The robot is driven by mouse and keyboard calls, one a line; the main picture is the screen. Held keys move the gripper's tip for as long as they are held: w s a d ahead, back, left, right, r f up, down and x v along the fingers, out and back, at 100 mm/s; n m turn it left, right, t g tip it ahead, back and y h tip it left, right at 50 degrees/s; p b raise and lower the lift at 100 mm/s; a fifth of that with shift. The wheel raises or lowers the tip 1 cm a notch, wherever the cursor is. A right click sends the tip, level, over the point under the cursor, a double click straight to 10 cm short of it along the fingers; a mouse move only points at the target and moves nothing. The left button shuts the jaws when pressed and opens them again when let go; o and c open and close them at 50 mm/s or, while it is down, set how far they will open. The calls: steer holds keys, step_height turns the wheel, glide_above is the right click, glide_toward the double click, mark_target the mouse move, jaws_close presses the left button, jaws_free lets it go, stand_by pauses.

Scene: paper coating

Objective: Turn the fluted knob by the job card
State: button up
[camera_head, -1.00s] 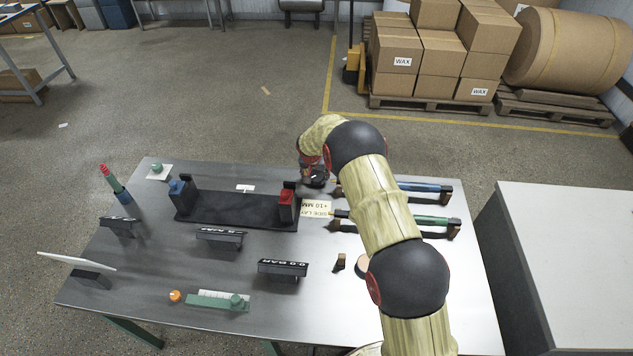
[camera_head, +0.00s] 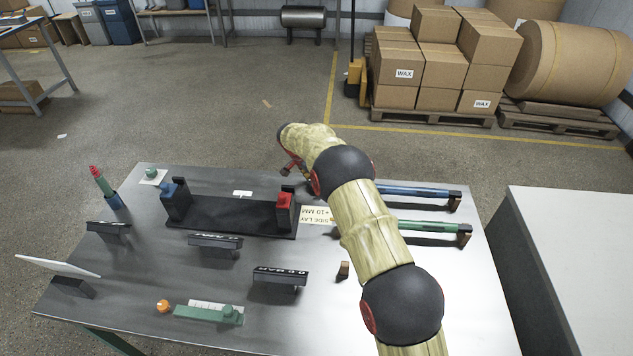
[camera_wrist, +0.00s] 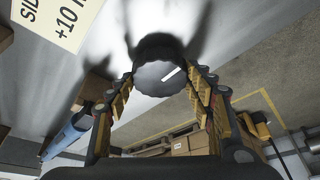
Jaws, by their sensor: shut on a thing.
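The fluted knob (camera_wrist: 154,80) is dark with a scalloped edge and a white index line on its face. In the wrist view it sits between my gripper's two fingers, which are closed on its sides. My gripper (camera_wrist: 160,72) is shut on it. In the head view my gripper (camera_head: 293,167) is at the far edge of the table, and my arm hides the knob. The job card (camera_head: 316,215), cream with "SIDE LAY +10 MM", lies just nearer on the table; its corner shows at upper left in the wrist view (camera_wrist: 62,20).
A black rail (camera_head: 232,217) with blue and red end blocks stands left of the card. A blue bar (camera_head: 420,191) and a green bar (camera_head: 430,227) on supports lie to the right. Black label stands (camera_head: 281,276) and a green slide scale (camera_head: 208,312) are nearer me.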

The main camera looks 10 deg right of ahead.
stand_by(0.4)
steer(key=o, duration=1.2)
steer(key=shift+c, duration=0.2)
steer(key=shift+a+r, duration=0.1)
steer(key=v, duration=1.1)
steer(key=shift+a+r, duration=0.2)
steer(key=shift+r, duration=0.15)
steer(key=shift+s, duration=0.1)
